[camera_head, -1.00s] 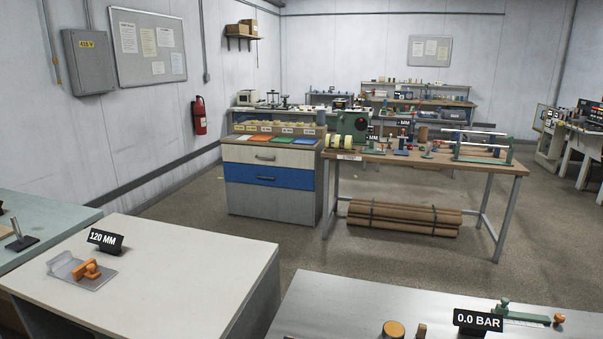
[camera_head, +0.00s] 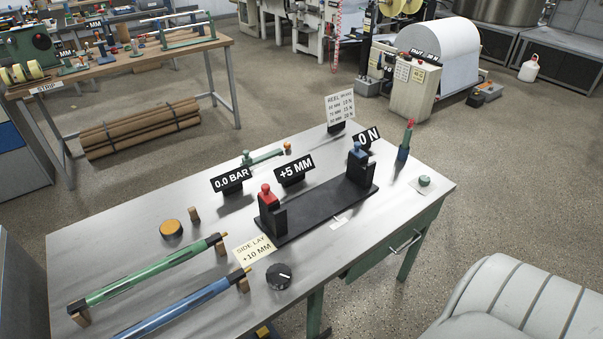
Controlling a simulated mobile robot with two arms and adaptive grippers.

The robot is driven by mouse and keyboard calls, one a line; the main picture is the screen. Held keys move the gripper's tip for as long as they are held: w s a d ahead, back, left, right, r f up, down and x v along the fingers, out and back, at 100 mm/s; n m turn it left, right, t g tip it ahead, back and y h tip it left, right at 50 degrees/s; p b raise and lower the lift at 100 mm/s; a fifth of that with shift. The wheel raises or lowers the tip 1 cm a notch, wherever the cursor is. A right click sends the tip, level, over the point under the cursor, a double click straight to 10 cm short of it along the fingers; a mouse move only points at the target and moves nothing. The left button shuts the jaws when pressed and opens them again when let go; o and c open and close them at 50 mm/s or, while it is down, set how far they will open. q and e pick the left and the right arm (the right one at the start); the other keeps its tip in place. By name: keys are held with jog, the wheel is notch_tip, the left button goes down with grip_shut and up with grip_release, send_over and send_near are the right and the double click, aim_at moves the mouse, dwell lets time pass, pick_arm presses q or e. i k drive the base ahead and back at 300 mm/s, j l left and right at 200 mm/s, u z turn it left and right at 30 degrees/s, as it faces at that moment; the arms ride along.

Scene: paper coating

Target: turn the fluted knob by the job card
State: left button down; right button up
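The fluted knob (camera_head: 279,276) is a dark round knob with a light pointer mark, low on the near part of the steel table. The job card (camera_head: 255,250) lies just up and left of it and reads "SIDE LAY +10 MM". A black display (camera_head: 294,171) behind them reads "+5 MM". Neither of my grippers shows in the head view.
Green (camera_head: 150,273) and blue (camera_head: 185,303) rods lie left of the knob. A black fixture (camera_head: 320,211) with red and blue tops stands behind it. Displays read "0.0 BAR" (camera_head: 231,180) and "0 N" (camera_head: 367,138). A grey padded seat (camera_head: 530,310) stands at lower right.

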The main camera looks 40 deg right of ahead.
aim_at(278, 276)
jog(key=z, duration=1)
